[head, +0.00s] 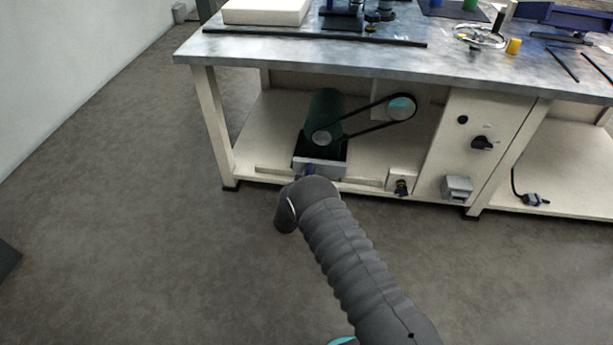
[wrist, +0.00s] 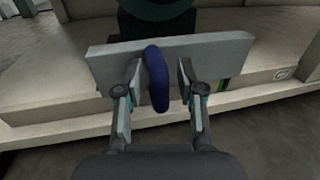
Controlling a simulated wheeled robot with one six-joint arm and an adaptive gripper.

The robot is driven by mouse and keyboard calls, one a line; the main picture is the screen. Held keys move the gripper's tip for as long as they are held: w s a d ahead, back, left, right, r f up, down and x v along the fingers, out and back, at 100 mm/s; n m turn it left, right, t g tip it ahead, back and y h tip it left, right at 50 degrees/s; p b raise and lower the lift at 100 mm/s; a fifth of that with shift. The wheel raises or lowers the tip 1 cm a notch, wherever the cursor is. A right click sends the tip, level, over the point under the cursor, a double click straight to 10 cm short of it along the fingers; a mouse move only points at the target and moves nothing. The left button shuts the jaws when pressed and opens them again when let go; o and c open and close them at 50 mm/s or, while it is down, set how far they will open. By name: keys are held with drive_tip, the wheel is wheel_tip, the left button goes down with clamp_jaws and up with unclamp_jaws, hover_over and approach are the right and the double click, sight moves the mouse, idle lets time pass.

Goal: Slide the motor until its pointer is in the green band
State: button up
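The dark green motor (head: 325,106) sits on the lower shelf under the bench, on a base with a grey front plate (head: 318,168). The plate (wrist: 215,52) spans the wrist view, with a blue handle (wrist: 157,80) standing out from it. My gripper (wrist: 158,82) is open, with one finger on each side of the handle and a gap showing on both sides. A small green mark (wrist: 222,85), perhaps part of the green band, shows just right of the right finger. I cannot make out the pointer. In the head view my arm hides the gripper.
A panel with a black knob (head: 482,143) and a grey box (head: 457,187) stand further right. The floor in front is clear.

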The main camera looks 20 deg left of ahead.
drive_tip(key=shift+s+a, duration=0.1)
drive_tip(key=s, duration=1.2)
drive_tip(key=shift+a, duration=0.25)
drive_tip(key=shift+f, duration=0.15)
